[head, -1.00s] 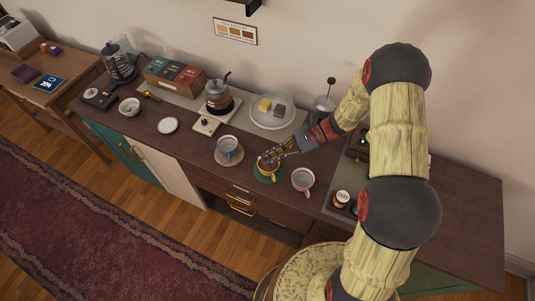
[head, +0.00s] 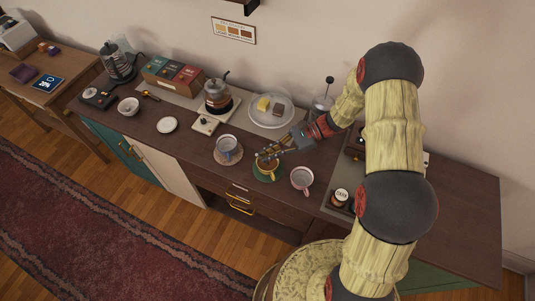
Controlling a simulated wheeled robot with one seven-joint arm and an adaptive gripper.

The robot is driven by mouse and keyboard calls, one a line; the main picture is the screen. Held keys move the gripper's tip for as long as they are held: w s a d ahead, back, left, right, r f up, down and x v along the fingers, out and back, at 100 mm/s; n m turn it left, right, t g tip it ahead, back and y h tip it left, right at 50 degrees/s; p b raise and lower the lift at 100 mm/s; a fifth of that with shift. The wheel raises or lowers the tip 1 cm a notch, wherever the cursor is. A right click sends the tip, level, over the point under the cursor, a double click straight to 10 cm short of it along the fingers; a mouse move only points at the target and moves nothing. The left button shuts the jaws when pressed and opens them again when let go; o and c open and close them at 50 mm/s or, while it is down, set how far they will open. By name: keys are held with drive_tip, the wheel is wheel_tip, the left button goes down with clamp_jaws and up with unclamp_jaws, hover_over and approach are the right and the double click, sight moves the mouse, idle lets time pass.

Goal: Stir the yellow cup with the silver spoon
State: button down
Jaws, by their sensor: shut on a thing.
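The yellow cup (head: 265,172) stands upright on a green round coaster (head: 258,177) near the counter's front edge. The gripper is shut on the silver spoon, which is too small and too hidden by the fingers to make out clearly. I cannot tell how deep the spoon is in the cup.
A blue-grey cup (head: 227,147) on a tan coaster stands close on the left, a pink-white cup (head: 301,179) close on the right. Behind are a plate with food (head: 270,108) and a glass coffee pot (head: 217,97).

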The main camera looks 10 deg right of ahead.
drive_tip(key=shift+s+a+r+p, duration=0.15)
drive_tip(key=shift+a+r+p, duration=0.15)
drive_tip(key=shift+r+p, duration=0.4)
drive_tip(key=shift+s+a+r+p, duration=0.15)
drive_tip(key=shift+a+r+p, duration=0.25)
drive_tip(key=shift+r, duration=0.55)
drive_tip(key=shift+s+a+r+p, duration=0.15)
drive_tip(key=shift+a+r+p, duration=0.1)
drive_tip(key=shift+r+p, duration=0.5)
drive_tip(key=shift+r, duration=0.1)
wheel_tip(320, 180, up, 5)
drive_tip(key=p, duration=0.3)
drive_tip(key=shift+s, duration=0.1)
